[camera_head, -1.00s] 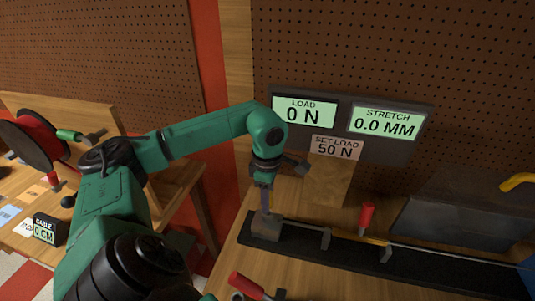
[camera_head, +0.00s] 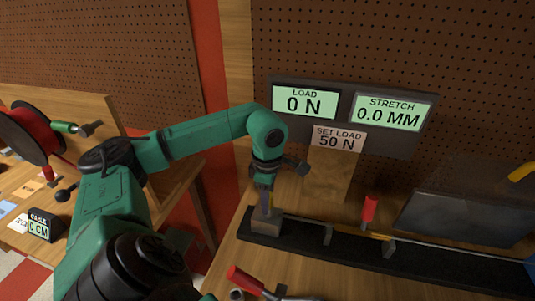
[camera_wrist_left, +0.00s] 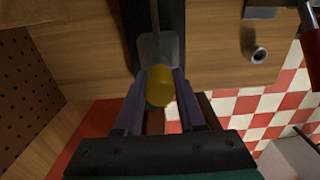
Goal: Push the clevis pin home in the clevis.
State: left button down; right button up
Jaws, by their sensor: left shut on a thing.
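My left gripper (camera_head: 264,206) points down over the grey clevis block (camera_head: 266,226) at the left end of a long black rail (camera_head: 330,249). In the left wrist view it is shut on a rounded yellow knob (camera_wrist_left: 160,87), which looks like the head of the clevis pin. The grey clevis (camera_wrist_left: 151,48) shows just beyond the knob in that view. The pin's shank is hidden, so how deep it sits cannot be told. My right gripper is not in view.
A display panel (camera_head: 352,112) behind reads load 0 N and stretch 0.0 mm. Red-handled levers stand at mid-rail (camera_head: 369,209) and at the table's front (camera_head: 244,281). A dark sloped box (camera_head: 460,219) sits at right. A cable reel (camera_head: 32,138) stands at left.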

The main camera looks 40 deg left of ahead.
pick_arm(q)
jog(key=shift+f, duration=0.2)
jog(key=shift+c, duration=2.1)
grip_release()
notch_tip(320, 180, up, 9)
jog(key=shift+r+b, duration=0.1)
jog(key=shift+b, duration=0.25)
notch_tip(320, 180, up, 6)
jog(key=p, duration=0.4)
jog(key=shift+f, duration=0.25)
